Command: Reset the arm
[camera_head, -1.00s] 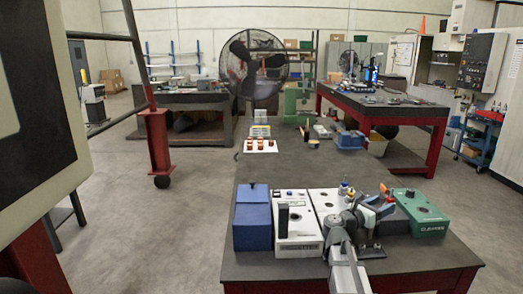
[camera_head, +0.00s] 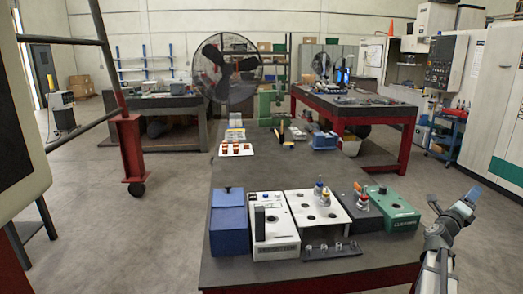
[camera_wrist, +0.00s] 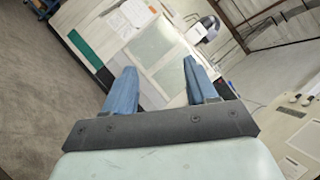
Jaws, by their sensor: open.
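My gripper (camera_head: 469,200) is at the right in the head view, off the right side of the bench and raised above the floor. In the wrist view my gripper (camera_wrist: 158,85) shows two blue fingers spread apart with nothing between them. Beyond the fingers the wrist view shows a large white machine cabinet (camera_wrist: 165,60) at a tilt, well apart from them. The gripper touches nothing.
The dark bench (camera_head: 225,274) holds a blue box (camera_head: 228,222), a white device (camera_head: 274,225), a white panel with holes (camera_head: 318,215) and a green box (camera_head: 388,208). A black fan (camera_head: 229,68) stands behind. Open floor lies right of the bench.

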